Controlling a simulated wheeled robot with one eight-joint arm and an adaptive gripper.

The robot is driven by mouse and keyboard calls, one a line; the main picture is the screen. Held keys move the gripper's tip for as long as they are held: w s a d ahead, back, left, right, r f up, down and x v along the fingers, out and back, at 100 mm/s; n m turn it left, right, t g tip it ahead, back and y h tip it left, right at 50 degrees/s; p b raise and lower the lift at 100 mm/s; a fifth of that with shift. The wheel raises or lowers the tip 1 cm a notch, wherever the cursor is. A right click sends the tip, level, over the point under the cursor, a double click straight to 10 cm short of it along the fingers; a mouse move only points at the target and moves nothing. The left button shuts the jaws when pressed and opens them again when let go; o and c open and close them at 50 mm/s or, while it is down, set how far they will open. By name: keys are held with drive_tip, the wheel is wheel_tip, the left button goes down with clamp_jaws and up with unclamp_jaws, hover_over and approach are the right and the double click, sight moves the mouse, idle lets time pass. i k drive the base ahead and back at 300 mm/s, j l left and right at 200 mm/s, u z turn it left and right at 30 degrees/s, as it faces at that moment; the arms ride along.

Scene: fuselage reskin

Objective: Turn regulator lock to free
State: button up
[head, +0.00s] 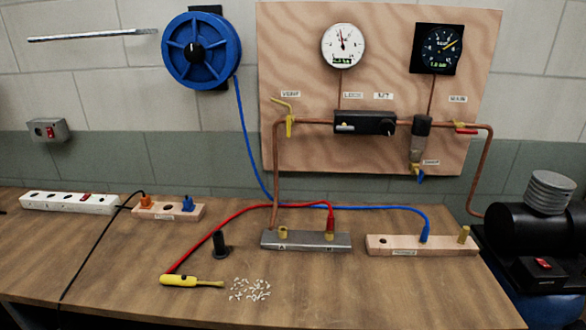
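The black regulator (365,123) is mounted on the plywood board, in the copper pipe line. A small pale lever, which looks like the lock (346,127), lies roughly level on the left of its front, under a label that seems to read LOCK. A dark round knob (388,128) is on the right of its front, under a second label. I cannot tell from the small lettering which position the lock is in. A white round gauge (344,46) and a dark gauge (437,48) sit above. My gripper is not in view.
A yellow lever valve (289,124), a red lever valve (465,128) and a filter bowl (419,150) flank the regulator. Below on the bench are a metal manifold (306,241), hoses and a yellow-handled tool (180,280). A black compressor (530,235) stands at right.

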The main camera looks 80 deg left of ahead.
sight(343, 126)
drive_tip(key=u, duration=2.35)
